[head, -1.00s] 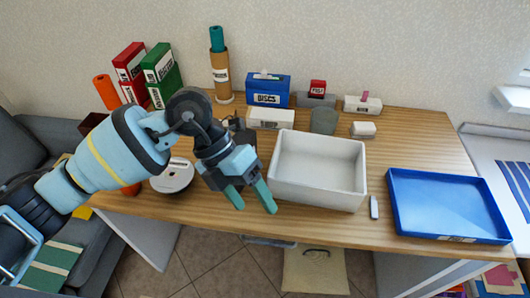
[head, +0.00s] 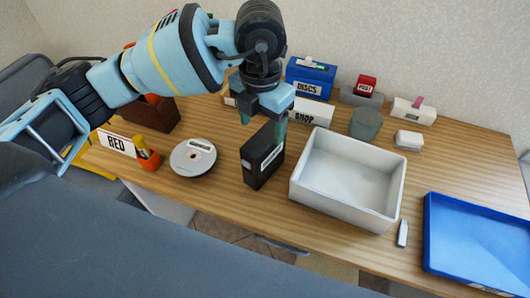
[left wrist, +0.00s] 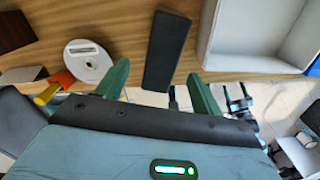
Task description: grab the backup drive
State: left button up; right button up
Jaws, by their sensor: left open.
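A black upright box (head: 257,163) with a white label on its front stands on the wooden table, left of the white bin; it looks like the backup drive, but I cannot read its label. My left gripper (head: 262,125) is open and points down at the box's top and rear in the head view. In the left wrist view the box (left wrist: 167,45) appears between and beyond the spread fingers of my left gripper (left wrist: 157,72). The fingers do not visibly hold it. My right gripper is not in view.
A white bin (head: 335,210) stands close on the box's right, and a white disc (head: 186,165) lies to its left. Bare wood lies in front of the box.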

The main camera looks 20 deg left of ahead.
aim_at(264, 137)
pick_arm(q)
jog(key=shift+w+f, duration=0.15)
jog(key=shift+f, duration=0.9)
jog(key=shift+w+d+f, duration=0.1)
jog(key=shift+d+f, duration=0.05)
jog(key=shift+f, duration=2.2)
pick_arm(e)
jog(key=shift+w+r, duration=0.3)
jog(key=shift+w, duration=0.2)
pick_arm(q)
jog(key=shift+c, duration=0.5)
jog(key=c, duration=0.9)
jog(key=shift+c, duration=1.3)
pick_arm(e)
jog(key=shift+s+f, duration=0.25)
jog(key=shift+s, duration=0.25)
